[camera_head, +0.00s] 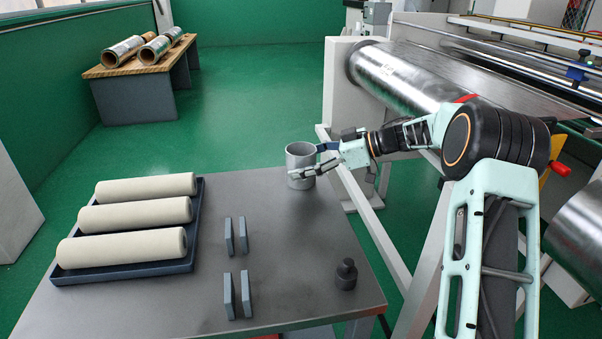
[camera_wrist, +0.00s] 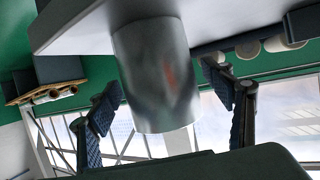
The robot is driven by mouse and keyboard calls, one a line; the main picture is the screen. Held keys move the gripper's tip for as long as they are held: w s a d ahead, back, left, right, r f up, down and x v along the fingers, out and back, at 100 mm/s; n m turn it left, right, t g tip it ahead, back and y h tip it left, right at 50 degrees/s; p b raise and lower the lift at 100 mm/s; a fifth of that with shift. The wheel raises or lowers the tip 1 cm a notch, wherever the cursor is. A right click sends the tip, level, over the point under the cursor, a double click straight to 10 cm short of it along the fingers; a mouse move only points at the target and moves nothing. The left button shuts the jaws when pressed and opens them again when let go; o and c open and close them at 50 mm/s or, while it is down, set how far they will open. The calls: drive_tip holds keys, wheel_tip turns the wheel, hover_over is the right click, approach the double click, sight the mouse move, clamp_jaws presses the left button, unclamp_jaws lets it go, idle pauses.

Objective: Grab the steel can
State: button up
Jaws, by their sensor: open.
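The steel can (camera_head: 298,161) stands upright near the far right edge of the grey table (camera_head: 225,300). My gripper (camera_head: 308,161) reaches it from the right, with one finger across the can's near side and the other at its far right side. In the wrist view the can (camera_wrist: 156,72) appears upside down between the two spread fingers of my gripper (camera_wrist: 160,88). A gap shows between the can and the left finger, and the right finger is closer to it. The jaws are open; I cannot tell whether the right finger touches.
A dark blue tray (camera_head: 128,272) with three cream rolls lies on the table's left. Several upright grey plates (camera_head: 243,235) stand mid-table, and a dark knobbed weight (camera_head: 346,275) at right. A roller machine (camera_head: 410,78) stands behind my arm.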

drive_tip(key=shift+a+f, duration=0.1)
drive_tip(key=shift+a, duration=0.1)
drive_tip(key=shift+w, duration=0.1)
drive_tip(key=c, duration=1.4)
